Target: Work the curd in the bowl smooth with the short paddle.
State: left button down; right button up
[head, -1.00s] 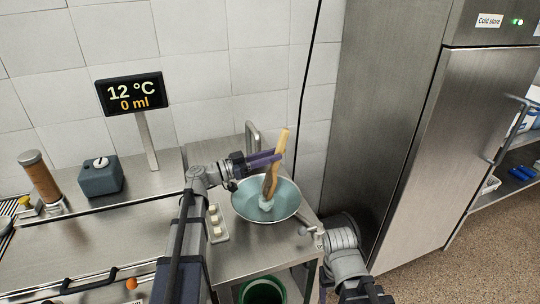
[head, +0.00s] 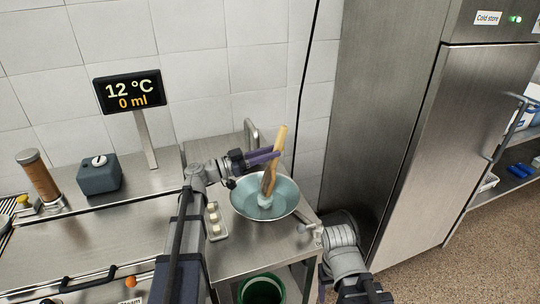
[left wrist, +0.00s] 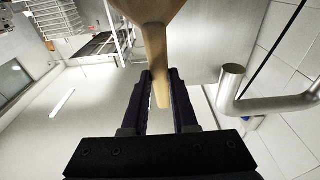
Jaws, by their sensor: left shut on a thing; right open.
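The short wooden paddle (head: 278,145) stands tilted in the blue-grey metal bowl (head: 285,200), with its lower end at the pale curd (head: 265,201). My left gripper (head: 268,156) is shut on the paddle, above the bowl. In the left wrist view the paddle (left wrist: 158,60) runs between the dark fingers (left wrist: 160,95). Liquid seems to surround the curd at the bowl's bottom; how smooth the curd is cannot be told. My right gripper (head: 312,234) is open and empty, low beside the trolley's right edge.
A small tray of white pieces (head: 216,222) lies left of the bowl. A display (head: 130,92) reads 12 °C and 0 ml. A bent metal handle (head: 252,136) stands behind the bowl. A green bucket (head: 261,290) is below. The steel cold store (head: 400,140) bounds the right.

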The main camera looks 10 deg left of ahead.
dwell(0.4)
pick_arm(q)
jog(key=shift+s+d+r, duration=0.1)
jog(key=shift+s+d, duration=0.35)
jog(key=shift+s, duration=0.25)
jog(key=shift+w+a, duration=0.1)
jog(key=shift+w, duration=0.05)
jog(key=shift+w+a, duration=0.45)
jog(key=shift+w, duration=0.25)
jog(key=shift+s, duration=0.1)
jog(key=shift+s+d, duration=0.55)
jog(key=shift+s, duration=0.2)
jog(key=shift+w, duration=0.1)
jog(key=shift+w+a, duration=0.55)
jog(key=shift+w, duration=0.2)
jog(key=shift+s, duration=0.15)
